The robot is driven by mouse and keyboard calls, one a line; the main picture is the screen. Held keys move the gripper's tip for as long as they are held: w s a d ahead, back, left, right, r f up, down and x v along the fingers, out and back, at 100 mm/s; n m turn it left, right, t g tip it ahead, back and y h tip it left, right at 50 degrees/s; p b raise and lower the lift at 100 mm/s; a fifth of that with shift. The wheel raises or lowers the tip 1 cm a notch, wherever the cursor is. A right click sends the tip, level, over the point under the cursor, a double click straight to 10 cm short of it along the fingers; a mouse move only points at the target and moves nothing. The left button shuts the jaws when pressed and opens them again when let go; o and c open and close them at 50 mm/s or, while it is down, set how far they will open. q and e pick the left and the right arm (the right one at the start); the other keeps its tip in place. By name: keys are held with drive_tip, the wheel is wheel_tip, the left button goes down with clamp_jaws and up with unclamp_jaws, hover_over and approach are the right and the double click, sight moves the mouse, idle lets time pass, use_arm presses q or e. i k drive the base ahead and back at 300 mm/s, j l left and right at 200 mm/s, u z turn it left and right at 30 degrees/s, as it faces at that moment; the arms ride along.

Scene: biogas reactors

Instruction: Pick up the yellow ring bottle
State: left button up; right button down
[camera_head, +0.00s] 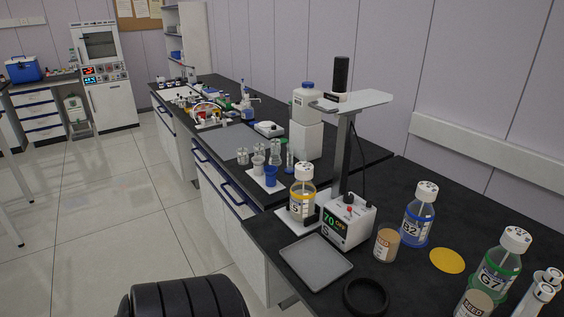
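The yellow ring bottle (302,197) is a clear bottle with a white cap, a yellow ring at its shoulder and a pale label. Neither of my grippers is in view.
A grey tray (316,262) and a black ring (366,296) lie in front of the heater. A blue ring bottle (418,215), a green ring bottle (498,266), a tan-labelled jar (386,243) and a flat yellow disc (447,260) are to the right. A post with a shelf (352,101) rises behind the heater.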

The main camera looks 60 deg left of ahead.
sight(302, 196)
drive_tip(key=u, duration=1.85)
